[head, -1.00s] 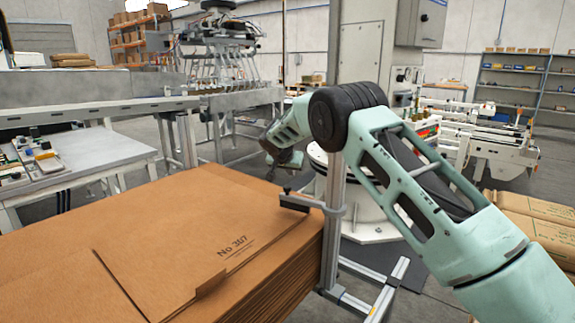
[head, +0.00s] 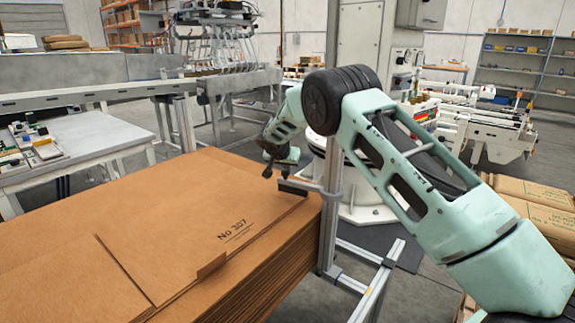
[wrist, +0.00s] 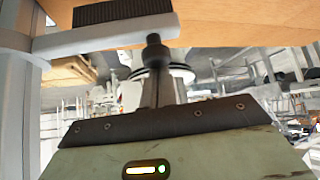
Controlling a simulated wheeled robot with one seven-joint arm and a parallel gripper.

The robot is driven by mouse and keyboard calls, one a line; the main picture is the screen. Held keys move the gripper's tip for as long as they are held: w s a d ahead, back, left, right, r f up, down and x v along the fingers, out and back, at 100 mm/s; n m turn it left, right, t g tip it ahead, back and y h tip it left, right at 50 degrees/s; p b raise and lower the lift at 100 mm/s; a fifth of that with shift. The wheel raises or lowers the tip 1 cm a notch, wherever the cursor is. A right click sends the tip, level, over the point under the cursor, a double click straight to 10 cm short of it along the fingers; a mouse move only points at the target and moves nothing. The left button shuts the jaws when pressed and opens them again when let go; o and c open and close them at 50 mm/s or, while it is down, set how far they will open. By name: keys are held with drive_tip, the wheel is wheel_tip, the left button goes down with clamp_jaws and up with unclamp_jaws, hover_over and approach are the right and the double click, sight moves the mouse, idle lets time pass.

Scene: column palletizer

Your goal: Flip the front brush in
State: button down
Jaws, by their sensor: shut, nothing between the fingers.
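The front brush is a short dark bristle strip (head: 293,187) on a grey arm (head: 318,190). The arm is clamped to an upright metal post (head: 332,215) at the near right corner of the cardboard stack. The strip points left, over the stack's edge. My gripper (head: 267,171) is shut and empty just behind and left of the strip. In the wrist view the brush bristles (wrist: 122,11) and the grey brush arm (wrist: 105,37) cross the top left. My fingertips (wrist: 153,40) overlap the arm there; I cannot tell whether they touch it.
The stack of brown cardboard sheets (head: 150,215) fills the lower left. A table with small parts (head: 85,140) and a conveyor rail (head: 85,97) stand behind it. The post's metal foot frame (head: 370,290) lies on the floor. Brown packs (head: 540,215) are at the right.

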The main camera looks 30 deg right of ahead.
drive_tip(key=shift+s+a+f+b, duration=0.2)
drive_tip(key=shift+a+b, duration=0.1)
drive_tip(key=shift+b, duration=0.3)
drive_tip(key=shift+s+a+r+n+t+y+b, duration=0.2)
drive_tip(key=shift+s+a+n+b, duration=0.3)
drive_tip(key=shift+b, duration=0.5)
drive_tip(key=shift+s+a+f+n+t+y+b, duration=0.15)
drive_tip(key=shift+s+a+n+y+b, duration=0.2)
drive_tip(key=shift+s+a+b, duration=0.5)
drive_tip(key=shift+s+a+r+n+t+y+b, duration=0.1)
drive_tip(key=shift+s+a+n+y+b, duration=0.2)
drive_tip(key=shift+b, duration=0.9)
drive_tip(key=shift+a, duration=0.1)
